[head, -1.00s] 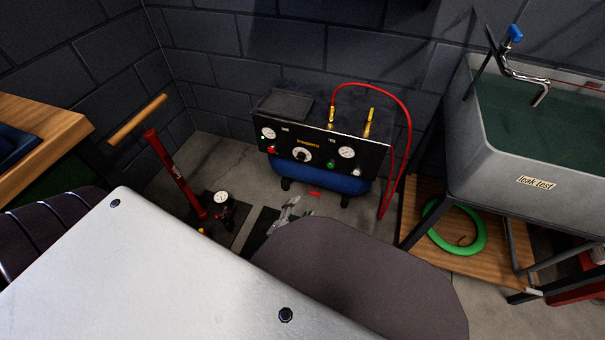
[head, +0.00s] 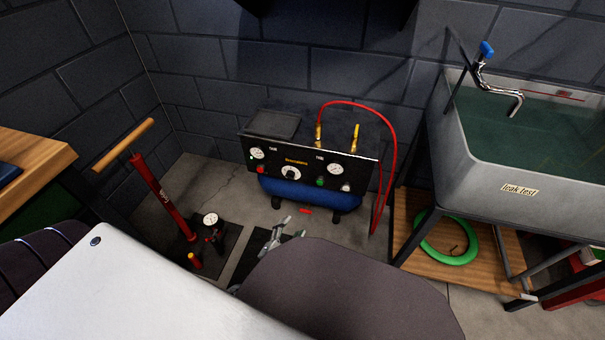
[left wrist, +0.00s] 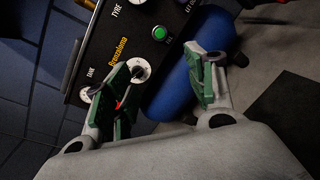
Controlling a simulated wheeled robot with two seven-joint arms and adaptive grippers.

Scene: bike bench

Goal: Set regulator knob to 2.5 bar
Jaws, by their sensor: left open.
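The regulator knob (head: 291,173) is a white round dial with a dark centre, low in the middle of the black compressor panel (head: 318,166). It also shows in the left wrist view (left wrist: 140,69), partly behind one finger. My left gripper (head: 274,236) is open and empty, in front of and below the panel in the head view. In the left wrist view my left gripper (left wrist: 165,91) has its green-padded fingers spread, one overlapping the knob's edge in the picture. Contact cannot be told. The knob's setting is too small to read. My right gripper is not in view.
Gauges (head: 257,154) (head: 337,169), a green button (head: 320,182) and a red button (head: 262,169) sit on the panel. A red hose (head: 392,150) loops at its right. A red floor pump (head: 160,195) stands left; a sink (head: 465,160) stands right.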

